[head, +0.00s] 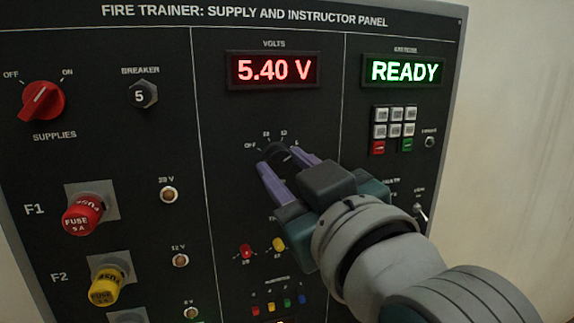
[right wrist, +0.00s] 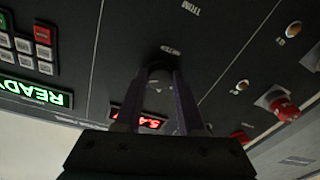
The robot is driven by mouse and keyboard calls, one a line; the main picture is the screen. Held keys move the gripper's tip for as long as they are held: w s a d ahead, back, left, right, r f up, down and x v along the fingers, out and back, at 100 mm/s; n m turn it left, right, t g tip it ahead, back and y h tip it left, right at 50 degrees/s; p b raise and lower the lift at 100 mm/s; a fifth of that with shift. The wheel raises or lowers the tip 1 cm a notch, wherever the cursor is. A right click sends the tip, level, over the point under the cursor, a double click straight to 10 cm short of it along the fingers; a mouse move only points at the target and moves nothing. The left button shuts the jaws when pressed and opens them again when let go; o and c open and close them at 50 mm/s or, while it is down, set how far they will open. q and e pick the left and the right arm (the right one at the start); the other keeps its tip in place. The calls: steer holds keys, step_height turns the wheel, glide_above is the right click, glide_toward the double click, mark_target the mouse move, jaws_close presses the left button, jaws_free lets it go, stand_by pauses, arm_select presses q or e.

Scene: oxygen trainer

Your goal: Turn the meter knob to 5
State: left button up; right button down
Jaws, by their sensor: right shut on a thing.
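The meter knob (head: 276,151) is a dark round knob below the red VOLTS display (head: 272,70), which reads 5.40 V. Small position marks, starting with OFF at the left, curve over the knob; its pointer is hard to make out. My right gripper (head: 283,163) comes in from the lower right and is shut on the meter knob, one purple finger on each side. In the right wrist view the knob (right wrist: 160,69) sits between the two finger ends. My left gripper is not in view.
A red supplies knob (head: 42,101), a breaker (head: 143,94), a red fuse (head: 83,215) and a yellow fuse (head: 104,286) are on the left of the panel. A keypad (head: 395,122) and a green READY display (head: 403,71) are on the right, close to my right arm.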

stand_by(0.4)
steer(key=c, duration=0.5)
jaws_free()
steer(key=b+v, duration=0.1)
steer(key=v, duration=0.9)
steer(key=shift+f, duration=0.1)
